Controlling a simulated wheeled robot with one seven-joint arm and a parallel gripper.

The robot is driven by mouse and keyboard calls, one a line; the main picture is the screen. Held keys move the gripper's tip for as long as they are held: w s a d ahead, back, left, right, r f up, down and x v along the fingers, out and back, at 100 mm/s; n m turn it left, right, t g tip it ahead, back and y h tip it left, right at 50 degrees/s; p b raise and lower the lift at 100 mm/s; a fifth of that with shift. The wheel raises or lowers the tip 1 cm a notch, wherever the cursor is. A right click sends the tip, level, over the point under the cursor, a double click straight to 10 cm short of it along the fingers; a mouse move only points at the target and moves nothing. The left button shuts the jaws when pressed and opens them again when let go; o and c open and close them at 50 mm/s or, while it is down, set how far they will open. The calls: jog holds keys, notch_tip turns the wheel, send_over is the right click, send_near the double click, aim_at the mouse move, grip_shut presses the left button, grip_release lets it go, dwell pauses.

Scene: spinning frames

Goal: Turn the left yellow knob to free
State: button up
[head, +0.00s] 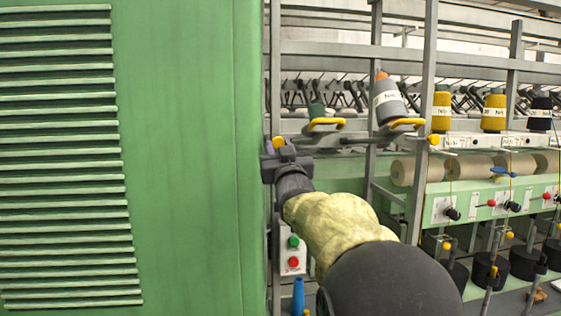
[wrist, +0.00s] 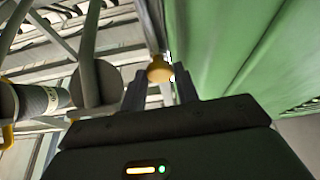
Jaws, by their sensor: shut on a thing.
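The left yellow knob (head: 279,143) shows just beyond my gripper (head: 283,157) in the head view, beside the edge of the green cabinet. In the wrist view the rounded yellow knob (wrist: 159,69) sits between the tips of my two dark fingers (wrist: 161,82). My gripper is shut on it. The fingers and wrist hide the knob's lower part and its mount in the head view. Another yellow knob (head: 434,139) is further right, apart from my gripper.
A large green cabinet (head: 190,150) stands close on the left. Yellow handles (head: 326,122) and a grey yarn cone (head: 389,101) are to the right. A grey upright post (head: 421,120) stands right of my arm. A box with green and red buttons (head: 292,251) is below.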

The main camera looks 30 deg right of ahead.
jog(key=shift+f+m, duration=0.15)
jog(key=shift+m, duration=0.45)
jog(key=o, duration=0.9)
jog(key=shift+o, duration=0.3)
jog(key=shift+d, duration=0.1)
jog(key=shift+b, duration=0.3)
